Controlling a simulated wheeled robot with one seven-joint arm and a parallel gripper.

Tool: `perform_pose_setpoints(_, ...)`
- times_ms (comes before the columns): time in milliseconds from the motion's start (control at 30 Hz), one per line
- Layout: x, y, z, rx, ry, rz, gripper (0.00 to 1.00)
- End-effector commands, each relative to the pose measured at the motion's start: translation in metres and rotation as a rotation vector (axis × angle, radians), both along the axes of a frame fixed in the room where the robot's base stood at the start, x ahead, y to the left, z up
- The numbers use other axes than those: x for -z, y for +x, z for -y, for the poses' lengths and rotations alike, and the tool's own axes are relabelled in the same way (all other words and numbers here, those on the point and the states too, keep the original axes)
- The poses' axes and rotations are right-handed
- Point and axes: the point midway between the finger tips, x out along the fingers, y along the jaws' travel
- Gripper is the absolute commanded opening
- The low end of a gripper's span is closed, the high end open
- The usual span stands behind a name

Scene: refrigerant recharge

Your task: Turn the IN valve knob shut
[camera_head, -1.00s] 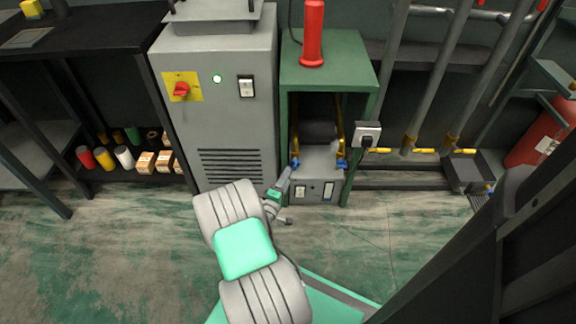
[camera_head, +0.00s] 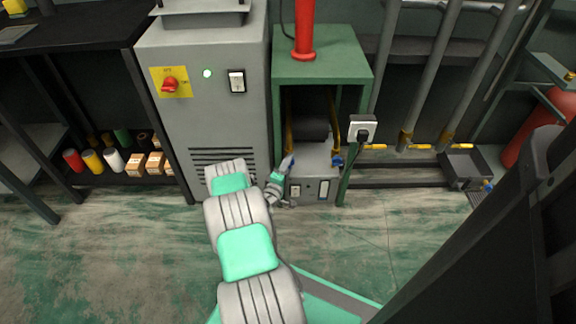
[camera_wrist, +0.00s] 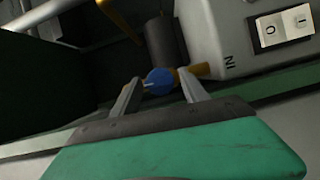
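The blue IN valve knob (camera_wrist: 158,82) sits on a brass-coloured fitting beside the grey unit (camera_wrist: 240,40), which has "IN" printed near it. My gripper (camera_wrist: 160,77) is open, one finger on each side of the knob at the tips, with a small gap visible on both sides. Whether the knob is between the fingertips or just beyond them is hard to tell. In the head view my gripper (camera_head: 287,167) is at the left front of the unit, mostly hiding this knob. A second blue knob (camera_head: 337,161) is at the unit's right side.
The unit sits inside a green frame (camera_head: 320,66) with a red cylinder (camera_head: 305,30) on top. A grey cabinet (camera_head: 205,110) stands close on the left. A grey socket box (camera_head: 361,128) is on the right post. The floor in front is clear.

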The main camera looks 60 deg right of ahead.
Motion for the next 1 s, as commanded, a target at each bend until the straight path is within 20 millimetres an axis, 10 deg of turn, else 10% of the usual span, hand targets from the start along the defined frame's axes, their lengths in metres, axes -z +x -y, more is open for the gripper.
perform_pose_setpoints(600, 0.0002, 0.0, -0.0002, 0.0, 0.0, 0.0, 0.01)
perform_pose_setpoints(1000, 0.001, 0.0003, 0.0, 0.0, -0.038, -0.075, 0.0)
